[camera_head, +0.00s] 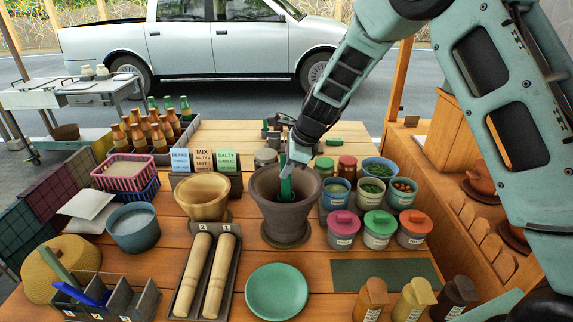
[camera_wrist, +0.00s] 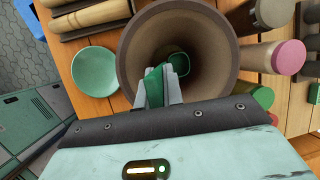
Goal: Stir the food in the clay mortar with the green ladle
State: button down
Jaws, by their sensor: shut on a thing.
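The clay mortar (camera_head: 267,207) is a dark brown bowl on a round base in the middle of the wooden table. In the wrist view its wide mouth (camera_wrist: 130,60) opens just ahead of my gripper. My gripper (camera_head: 287,165) is above the mortar's mouth, pointing down. It is shut on the green ladle (camera_head: 285,187), whose handle (camera_wrist: 154,88) shows between the fingers in the wrist view. The ladle's green bowl (camera_wrist: 179,64) is down inside the mortar. I cannot make out any food inside the mortar.
A wooden bowl (camera_head: 203,204) stands close left of the mortar. Lidded jars (camera_head: 343,229) stand close right. Two wooden rolling pins (camera_head: 192,275) lie in a tray at front left. A green plate (camera_head: 276,291) lies in front. Bottles (camera_head: 158,138) stand at back left.

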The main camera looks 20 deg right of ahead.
aim_at(287, 183)
jog(key=shift+f+b, duration=1.3)
jog(key=shift+f, duration=1.25)
